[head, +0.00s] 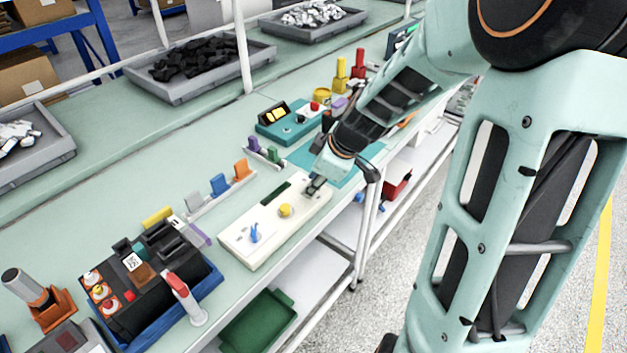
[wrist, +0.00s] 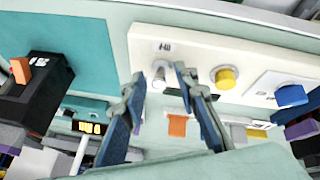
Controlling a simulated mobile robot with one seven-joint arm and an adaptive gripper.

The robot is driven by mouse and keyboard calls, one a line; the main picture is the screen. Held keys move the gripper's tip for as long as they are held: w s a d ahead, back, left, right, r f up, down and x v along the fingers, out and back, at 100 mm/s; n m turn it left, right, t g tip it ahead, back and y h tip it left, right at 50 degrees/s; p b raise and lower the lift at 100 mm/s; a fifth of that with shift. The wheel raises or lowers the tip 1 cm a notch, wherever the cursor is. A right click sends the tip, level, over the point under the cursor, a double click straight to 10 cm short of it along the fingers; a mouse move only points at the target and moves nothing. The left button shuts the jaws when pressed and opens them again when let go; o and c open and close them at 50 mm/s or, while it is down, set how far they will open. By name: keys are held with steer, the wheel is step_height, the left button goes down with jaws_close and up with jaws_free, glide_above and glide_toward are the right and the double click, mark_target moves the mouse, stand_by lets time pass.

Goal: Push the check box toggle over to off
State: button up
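The check box is a cream panel box (head: 262,222) on the bench in the head view. It also fills the upper right of the wrist view (wrist: 215,52). Its pale metal toggle (wrist: 159,74) stands near the panel's left end in the wrist view, below a small dark marking; which way it leans is hard to tell. My gripper (wrist: 158,78) is open, with one dark finger on each side of the toggle in the picture; contact cannot be told. In the head view my gripper (head: 314,186) is at the box's far right end, hiding the toggle.
The box also carries a yellow button (wrist: 224,77) and a blue knob (wrist: 291,95). A black box with an orange switch (wrist: 17,70) stands on the left in the wrist view. A blue tray (head: 213,283) of devices and coloured clips (head: 219,183) lie nearby.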

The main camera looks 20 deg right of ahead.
steer(key=v, duration=1.2)
stand_by(0.5)
